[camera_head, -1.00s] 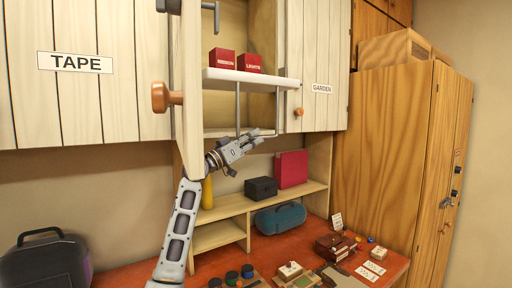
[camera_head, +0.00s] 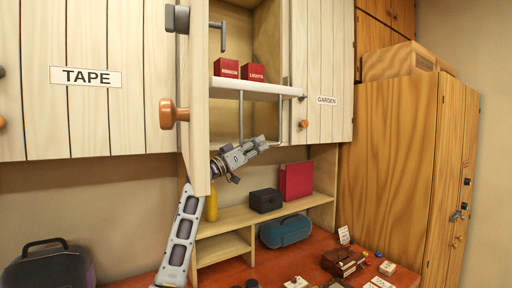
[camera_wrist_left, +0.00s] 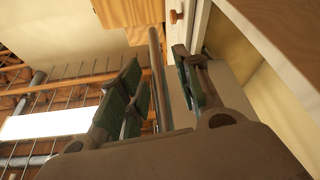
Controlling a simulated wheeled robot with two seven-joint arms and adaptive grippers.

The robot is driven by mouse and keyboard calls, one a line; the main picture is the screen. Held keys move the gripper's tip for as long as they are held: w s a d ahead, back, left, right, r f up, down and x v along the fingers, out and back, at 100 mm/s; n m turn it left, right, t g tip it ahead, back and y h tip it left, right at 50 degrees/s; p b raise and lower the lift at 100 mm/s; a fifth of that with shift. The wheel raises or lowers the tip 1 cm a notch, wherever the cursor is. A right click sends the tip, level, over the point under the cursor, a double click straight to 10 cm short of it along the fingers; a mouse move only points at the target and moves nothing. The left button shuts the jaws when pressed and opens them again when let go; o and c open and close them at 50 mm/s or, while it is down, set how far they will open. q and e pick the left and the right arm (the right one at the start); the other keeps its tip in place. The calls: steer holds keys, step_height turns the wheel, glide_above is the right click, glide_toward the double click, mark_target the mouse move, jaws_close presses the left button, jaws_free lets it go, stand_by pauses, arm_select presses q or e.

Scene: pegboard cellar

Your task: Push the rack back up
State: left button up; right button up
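The rack is a white shelf (camera_head: 256,88) in the open cabinet, with a grey U-shaped handle (camera_head: 281,118) hanging under it. Two red boxes stand on it, the ribbon box (camera_head: 227,68) and the lights box (camera_head: 255,71). My left gripper (camera_head: 259,143) is at the lower part of the handle, below the shelf. In the left wrist view, a grey bar (camera_wrist_left: 159,85) runs between its fingers (camera_wrist_left: 158,92). The fingers stand apart with narrow gaps beside the bar, so it looks open around it. My right gripper is not in view.
Below are a wooden shelf unit (camera_head: 238,216) with a black box (camera_head: 266,200), and a red worktop (camera_head: 222,272). A tall wooden cabinet (camera_head: 390,150) stands at right.

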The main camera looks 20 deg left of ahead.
arm_select(q)
steer(key=v, duration=1.2)
stand_by(0.5)
steer(key=shift+f, duration=0.1)
